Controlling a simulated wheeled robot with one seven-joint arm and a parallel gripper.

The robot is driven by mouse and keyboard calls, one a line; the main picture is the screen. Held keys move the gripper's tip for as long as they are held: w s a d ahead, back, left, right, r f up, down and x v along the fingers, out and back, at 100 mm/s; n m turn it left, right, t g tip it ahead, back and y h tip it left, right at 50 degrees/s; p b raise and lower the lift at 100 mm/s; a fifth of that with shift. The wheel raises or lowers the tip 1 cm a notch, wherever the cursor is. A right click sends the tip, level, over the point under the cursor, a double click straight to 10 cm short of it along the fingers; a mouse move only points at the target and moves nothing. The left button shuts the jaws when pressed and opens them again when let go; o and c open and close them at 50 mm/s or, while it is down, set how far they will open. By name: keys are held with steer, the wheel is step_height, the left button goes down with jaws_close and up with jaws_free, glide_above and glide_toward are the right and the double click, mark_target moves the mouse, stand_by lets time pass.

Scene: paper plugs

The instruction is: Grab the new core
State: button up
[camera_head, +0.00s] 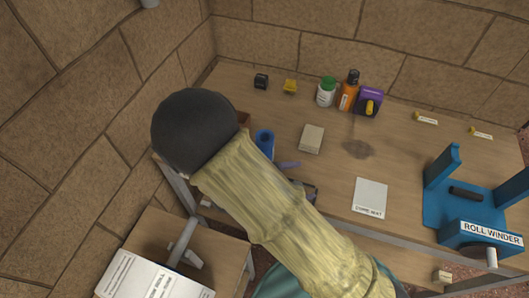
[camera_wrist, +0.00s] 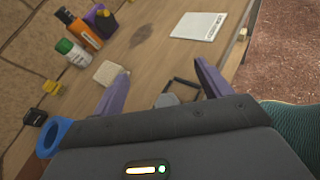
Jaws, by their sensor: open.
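A blue hollow tube (camera_head: 265,143), which looks like a core, stands beside my forearm in the head view. Its round open end (camera_wrist: 53,138) shows at the left edge of the wrist view, outside my jaws and partly hidden by my gripper body. My gripper (camera_wrist: 160,68) is open, with two purple fingers spread above the table's front part and no core between them. A white mat (camera_head: 370,196) labelled CORE MAT lies bare to the right; it also shows at the top of the wrist view (camera_wrist: 198,25). Whether the blue tube is the new core, I cannot tell.
A beige block (camera_head: 311,138) lies near my fingers. A white bottle (camera_head: 326,92), an orange bottle (camera_head: 348,92) and a purple box (camera_head: 370,100) stand at the back. The blue roll winder (camera_head: 470,210) is at the right. A dark bracket-like thing (camera_wrist: 183,84) shows between my fingers.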

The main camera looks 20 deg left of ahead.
steer(key=a+f+n+t+y, duration=0.1)
steer(key=a, duration=0.1)
steer(key=a+n+t, duration=0.2)
steer(key=a, duration=0.1)
steer(key=a+f+n+t+y+b, duration=0.1)
steer(key=a+n+t, duration=0.1)
steer(key=shift+s+a+f+y, duration=0.2)
steer(key=shift+s+f+y, duration=0.1)
steer(key=shift+s, duration=0.05)
steer(key=s+a+f+n+t+y, duration=0.1)
steer(key=a+n+t+y, duration=0.3)
steer(key=a, duration=0.4)
steer(key=shift+s+f+n+y+b, duration=0.4)
steer(key=shift+s+n+y, duration=0.2)
steer(key=shift+s+n, duration=0.3)
steer(key=w, duration=0.4)
steer(key=w+d+p, duration=0.1)
steer(key=w, duration=0.3)
steer(key=w+d, duration=0.1)
steer(key=w, duration=0.3)
steer(key=shift+p, duration=0.4)
